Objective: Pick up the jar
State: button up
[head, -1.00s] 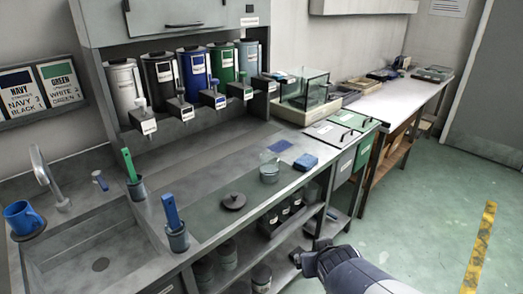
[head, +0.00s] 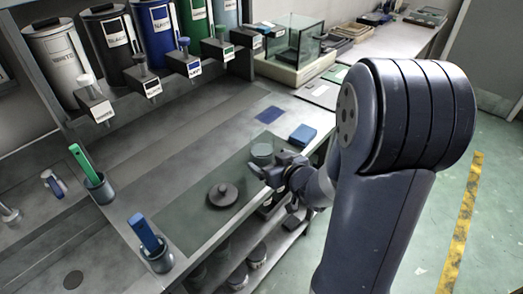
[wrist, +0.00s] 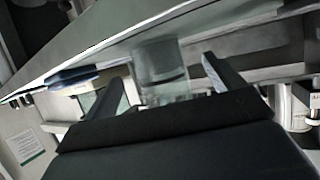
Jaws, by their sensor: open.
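The jar (head: 262,150) is a small clear, greenish glass vessel standing on the grey counter near its front edge. My gripper (head: 267,168) is open at counter height, just on the near side of the jar, and partly covers its lower part in the head view. In the wrist view the jar (wrist: 162,72) appears blurred, ahead of and between the two spread fingers. I cannot tell whether either finger touches it.
A dark round lid with a knob (head: 222,194) lies left of my gripper. A blue box (head: 302,135) sits right of the jar, and a flat blue patch (head: 269,115) lies behind. Cups with a green (head: 98,187) and a blue handle (head: 157,255) stand at left.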

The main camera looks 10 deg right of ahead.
jog(key=shift+r+x, duration=0.2)
jog(key=shift+x, duration=1.25)
jog(key=shift+r+x, duration=0.2)
jog(key=shift+x, duration=1.3)
jog(key=shift+w, duration=0.15)
jog(key=shift+c, duration=0.3)
jog(key=c, duration=1.3)
jog(key=shift+r, duration=0.1)
